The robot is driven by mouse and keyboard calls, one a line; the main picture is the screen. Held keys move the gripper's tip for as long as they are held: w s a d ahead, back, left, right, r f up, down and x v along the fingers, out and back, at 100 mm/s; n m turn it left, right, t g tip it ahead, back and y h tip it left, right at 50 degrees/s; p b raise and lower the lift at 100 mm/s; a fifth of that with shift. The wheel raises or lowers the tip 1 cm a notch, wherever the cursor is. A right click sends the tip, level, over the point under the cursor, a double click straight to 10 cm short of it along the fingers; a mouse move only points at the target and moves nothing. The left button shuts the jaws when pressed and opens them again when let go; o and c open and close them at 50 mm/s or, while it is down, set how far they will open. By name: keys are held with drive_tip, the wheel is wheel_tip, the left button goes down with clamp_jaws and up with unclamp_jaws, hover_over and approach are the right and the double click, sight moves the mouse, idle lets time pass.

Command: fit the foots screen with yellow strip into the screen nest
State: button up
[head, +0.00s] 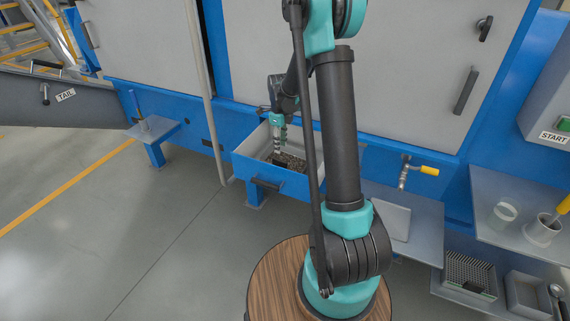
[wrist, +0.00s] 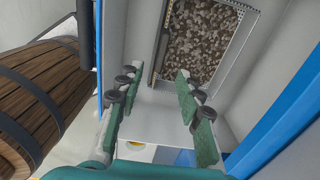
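My gripper (head: 279,146) reaches down into a blue-fronted open drawer (head: 240,157) in the head view. In the wrist view my gripper (wrist: 160,80) has its green-padded fingers wide apart with nothing between them. Ahead of the fingertips a tray-like screen with a perforated rim (wrist: 229,5) holds brown chunky foots (wrist: 200,42); they also show inside the drawer in the head view (head: 291,160). A dark bar (wrist: 160,47) runs along the screen's left side. I see no yellow strip on it. Whether the drawer is the screen nest, I cannot tell.
A perforated grey box (head: 468,272) with a small green patch stands on the low right shelf beside a plain grey bin (head: 525,295). A yellow-handled valve (head: 429,170) sticks out above a metal shelf (head: 424,232). The floor (head: 110,240) at left is clear.

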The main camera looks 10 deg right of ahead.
sight(279, 162)
wheel_tip(279, 162, down, 6)
drive_tip(key=shift+r, duration=0.1)
drive_tip(key=f, duration=0.4)
drive_tip(key=shift+w+a+f, duration=0.25)
drive_tip(key=shift+w+a, duration=0.05)
drive_tip(key=shift+w, duration=0.05)
drive_tip(key=shift+f, duration=0.45)
clamp_jaws()
